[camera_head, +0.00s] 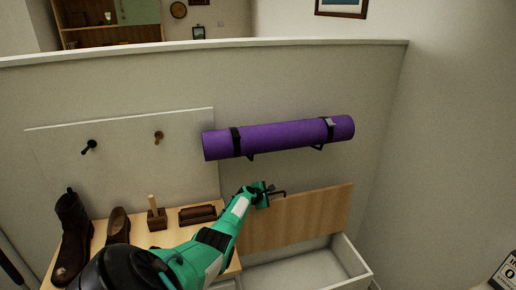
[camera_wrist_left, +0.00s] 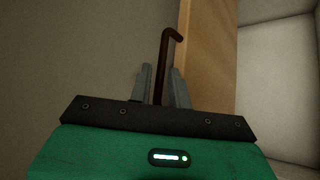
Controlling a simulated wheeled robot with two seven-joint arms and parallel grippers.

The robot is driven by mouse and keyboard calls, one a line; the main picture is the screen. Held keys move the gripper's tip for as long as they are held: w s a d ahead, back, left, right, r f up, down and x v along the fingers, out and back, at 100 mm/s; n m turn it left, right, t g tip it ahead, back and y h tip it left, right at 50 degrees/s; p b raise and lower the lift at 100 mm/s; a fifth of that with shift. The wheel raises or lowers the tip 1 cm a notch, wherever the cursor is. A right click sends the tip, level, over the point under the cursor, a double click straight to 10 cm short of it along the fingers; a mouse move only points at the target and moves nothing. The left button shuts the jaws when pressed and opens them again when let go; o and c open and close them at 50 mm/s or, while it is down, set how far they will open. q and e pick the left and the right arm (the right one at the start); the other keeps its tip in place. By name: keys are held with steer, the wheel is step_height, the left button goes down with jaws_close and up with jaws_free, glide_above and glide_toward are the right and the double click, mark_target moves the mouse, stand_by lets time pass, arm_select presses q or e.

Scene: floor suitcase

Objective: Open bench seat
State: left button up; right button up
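The bench seat lid (camera_head: 298,217) is a light wooden panel. It stands raised and nearly upright against the wall in the head view, and its edge (camera_wrist_left: 186,40) shows in the left wrist view. The white compartment (camera_head: 290,271) below it is uncovered and looks empty. My left gripper (camera_head: 268,192) is at the lid's upper left. A dark bent handle (camera_wrist_left: 163,62) lies between its fingers, which sit close on both sides of it; it also shows in the head view (camera_head: 279,193). My right gripper is not in view.
A purple rolled mat (camera_head: 280,137) hangs on the wall just above my gripper. Boots (camera_head: 72,232), a brown shoe (camera_head: 118,226), a wooden block with a handle (camera_head: 156,217) and a brown brush-like item (camera_head: 197,214) stand on the bench at left. Wall hooks (camera_head: 89,147) are above.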

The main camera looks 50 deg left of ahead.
arm_select(q)
steer(key=p+v, duration=0.4)
steer(key=v, duration=0.6)
steer(key=shift+s, duration=0.15)
stand_by(0.4)
